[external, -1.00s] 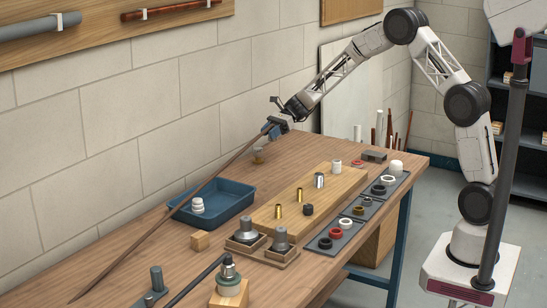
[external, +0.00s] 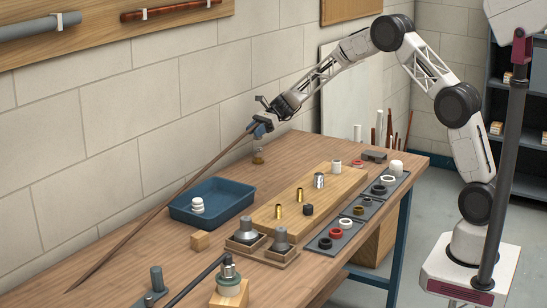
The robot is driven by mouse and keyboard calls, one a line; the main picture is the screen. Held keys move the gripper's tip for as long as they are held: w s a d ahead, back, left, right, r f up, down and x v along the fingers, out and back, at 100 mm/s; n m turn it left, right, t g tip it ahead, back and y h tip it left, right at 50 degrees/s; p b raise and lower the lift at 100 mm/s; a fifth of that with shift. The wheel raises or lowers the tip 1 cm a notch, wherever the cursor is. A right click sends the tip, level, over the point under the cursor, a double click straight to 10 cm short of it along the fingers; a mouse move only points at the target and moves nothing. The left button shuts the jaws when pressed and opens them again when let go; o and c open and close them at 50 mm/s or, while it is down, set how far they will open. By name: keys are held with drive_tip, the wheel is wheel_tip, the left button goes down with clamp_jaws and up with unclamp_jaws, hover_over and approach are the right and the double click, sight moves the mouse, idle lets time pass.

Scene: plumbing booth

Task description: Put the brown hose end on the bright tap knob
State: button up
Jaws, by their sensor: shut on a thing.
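The brown hose (external: 160,209) is long, thin and nearly straight. It slants from my gripper down to the lower left, where its far end rests on the bench. My gripper (external: 262,126) is shut on the hose near its upper end, above the back of the bench by the wall. The jaws cover that end, so its exact tip is hard to make out. Two grey metal knobs (external: 246,227) (external: 281,239) stand in a wooden holder at the front. Which knob is the task's bright one I cannot tell.
A blue tray (external: 212,215) with white pieces lies beside the hose. A wooden board (external: 335,190) carries small brass and metal fittings. Dark trays (external: 325,244) hold rings. A valve on a wooden block (external: 229,292) stands at the front. The wall is close behind the gripper.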

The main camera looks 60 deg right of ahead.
sight(255, 139)
drive_tip(key=shift+f, duration=1.75)
drive_tip(key=o, duration=0.9)
drive_tip(key=shift+f, duration=0.1)
drive_tip(key=shift+o, duration=0.2)
drive_tip(key=v, duration=1.2)
drive_tip(key=shift+s, duration=0.1)
